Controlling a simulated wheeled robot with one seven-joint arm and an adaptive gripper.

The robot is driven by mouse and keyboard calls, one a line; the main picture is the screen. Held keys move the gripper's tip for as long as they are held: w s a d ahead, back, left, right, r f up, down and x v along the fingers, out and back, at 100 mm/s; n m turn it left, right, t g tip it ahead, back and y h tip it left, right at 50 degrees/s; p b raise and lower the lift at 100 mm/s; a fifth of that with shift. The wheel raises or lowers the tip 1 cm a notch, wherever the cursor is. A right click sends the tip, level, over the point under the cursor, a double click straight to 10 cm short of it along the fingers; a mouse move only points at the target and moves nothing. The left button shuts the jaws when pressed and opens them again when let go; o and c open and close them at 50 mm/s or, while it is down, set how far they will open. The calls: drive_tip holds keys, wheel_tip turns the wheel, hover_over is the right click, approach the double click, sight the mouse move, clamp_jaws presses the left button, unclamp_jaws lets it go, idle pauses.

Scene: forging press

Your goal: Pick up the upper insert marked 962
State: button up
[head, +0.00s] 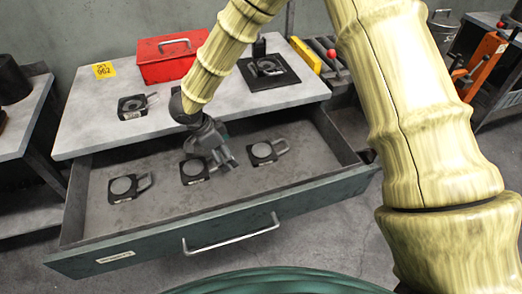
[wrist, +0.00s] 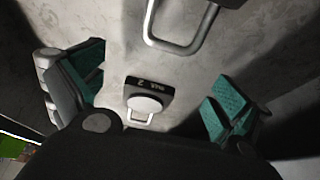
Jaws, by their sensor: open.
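Three dark inserts with round grey discs and loop handles lie in the open drawer: a left one (head: 124,188), a middle one (head: 192,172) and a right one (head: 263,152). Their markings are too small to read in the head view. My gripper (head: 226,160) is open, low over the drawer between the middle and right inserts. In the wrist view its green-padded fingers (wrist: 155,82) stand wide apart with nothing held. One dark insert (wrist: 148,92) shows between them, apart from both, with white marking I cannot read. A metal loop (wrist: 182,28) is cut off at the top.
The drawer (head: 215,225) is pulled out below a grey worktop (head: 180,118). On it are a yellow card reading 962 (head: 104,70), a red toolbox (head: 165,62), another insert (head: 132,107) and a black plate (head: 285,77) bearing a round part. Drawer walls surround the inserts.

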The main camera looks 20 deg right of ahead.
sight(261, 149)
drive_tip(key=d, duration=0.7)
drive_tip(key=shift+w+d+p, duration=0.15)
drive_tip(key=shift+p, duration=0.2)
drive_tip(key=d, duration=0.2)
drive_tip(key=shift+d, duration=0.3)
drive_tip(key=shift+x, duration=1)
drive_tip(key=shift+d+f, duration=0.25)
drive_tip(key=shift+f, duration=0.2)
drive_tip(key=shift+d, duration=0.1)
drive_tip(key=shift+w, duration=0.1)
drive_tip(key=c, duration=2)
